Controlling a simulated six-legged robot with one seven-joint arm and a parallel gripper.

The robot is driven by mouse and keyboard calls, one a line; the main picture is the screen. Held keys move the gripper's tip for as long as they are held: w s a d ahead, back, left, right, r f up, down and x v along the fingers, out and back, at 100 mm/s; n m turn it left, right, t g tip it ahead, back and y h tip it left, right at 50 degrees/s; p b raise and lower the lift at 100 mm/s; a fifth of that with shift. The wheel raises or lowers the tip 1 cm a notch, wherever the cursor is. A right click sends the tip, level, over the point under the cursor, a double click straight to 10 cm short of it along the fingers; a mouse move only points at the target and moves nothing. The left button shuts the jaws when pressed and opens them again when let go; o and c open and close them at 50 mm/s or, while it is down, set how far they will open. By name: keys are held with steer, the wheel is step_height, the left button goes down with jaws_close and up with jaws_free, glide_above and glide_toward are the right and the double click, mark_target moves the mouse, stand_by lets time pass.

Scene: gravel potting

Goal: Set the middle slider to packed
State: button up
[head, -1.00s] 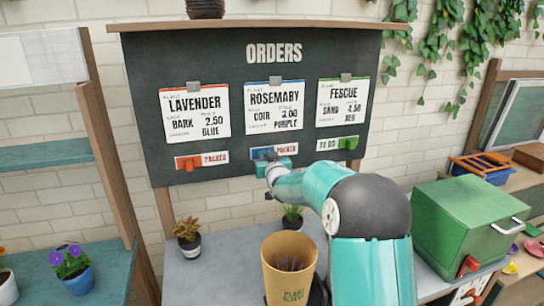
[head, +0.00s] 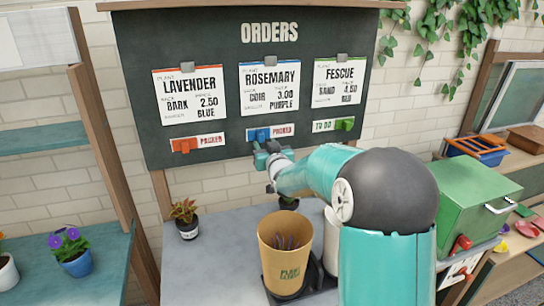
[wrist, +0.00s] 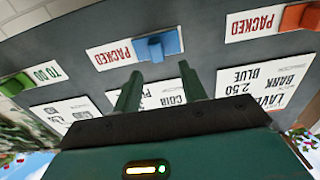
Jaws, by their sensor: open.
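The middle slider, a blue block (head: 258,134), sits at the left end of its white strip under the Rosemary card. The word PACKED shows to its right. In the wrist view, which is upside down, the blue slider (wrist: 158,46) is beside the same word. My gripper (head: 268,158) is just below the slider in the head view. In the wrist view its two green fingers (wrist: 160,82) are spread and empty, with the slider beyond their tips and apparently clear of them.
The orange slider (head: 184,145) shows PACKED, and the green slider (head: 344,124) shows TO DO. Below the board are a paper sleeve (head: 284,262) holding purple flowers, a small potted plant (head: 186,220) and a green box (head: 482,195).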

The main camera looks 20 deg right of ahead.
steer(key=s, duration=0.7)
steer(key=shift+s, duration=0.2)
